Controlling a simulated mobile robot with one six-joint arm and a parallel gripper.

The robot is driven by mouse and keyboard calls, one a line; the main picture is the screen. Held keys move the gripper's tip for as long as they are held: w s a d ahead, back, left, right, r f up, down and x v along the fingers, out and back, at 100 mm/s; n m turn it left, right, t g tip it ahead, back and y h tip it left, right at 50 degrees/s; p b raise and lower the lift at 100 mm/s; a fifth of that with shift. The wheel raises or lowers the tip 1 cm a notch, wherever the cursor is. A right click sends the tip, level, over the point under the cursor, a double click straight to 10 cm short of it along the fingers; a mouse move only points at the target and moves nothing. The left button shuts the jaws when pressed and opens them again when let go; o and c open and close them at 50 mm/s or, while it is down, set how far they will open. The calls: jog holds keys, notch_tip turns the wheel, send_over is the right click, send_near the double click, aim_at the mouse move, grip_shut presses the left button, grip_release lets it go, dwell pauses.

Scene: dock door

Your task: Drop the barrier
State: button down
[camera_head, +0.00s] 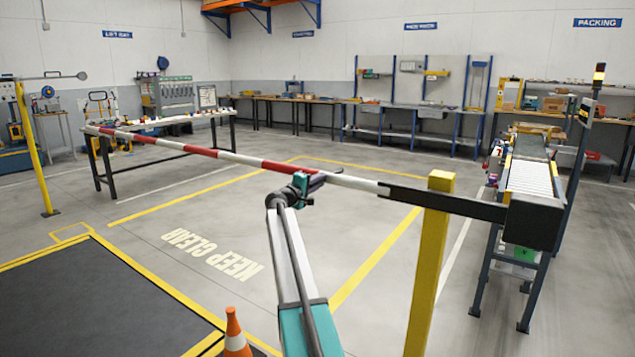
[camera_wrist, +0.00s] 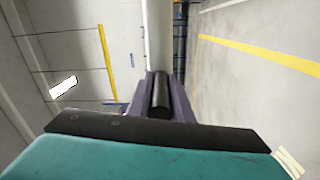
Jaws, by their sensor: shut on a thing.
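The barrier is a long red-and-white striped boom (camera_head: 225,155) that runs from the far left to a black pivot housing (camera_head: 532,220) at the right. It looks close to level, though its exact tilt is hard to judge. My gripper (camera_head: 308,182) is on the boom between its middle and the pivot end. In the wrist view my gripper (camera_wrist: 160,110) is shut around a dark round grip (camera_wrist: 160,92), and the white boom runs on beyond it. The fingertips are partly hidden by the gripper body.
An orange cone (camera_head: 234,335) stands near my arm. A roller conveyor (camera_head: 530,178) is at the right, a long table (camera_head: 165,150) behind the boom's far end. The KEEP CLEAR floor is empty.

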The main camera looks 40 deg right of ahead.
jog(key=shift+s+d+f, duration=0.2)
jog(key=shift+s+d, duration=0.15)
jog(key=c, duration=1.6)
grip_release()
jog(key=shift+f, duration=0.15)
jog(key=shift+w, duration=0.1)
jog(key=shift+a, duration=0.2)
jog(key=shift+a, duration=0.45)
jog(key=v, duration=1.2)
jog(key=shift+s+a, duration=0.2)
jog(key=shift+a, duration=0.1)
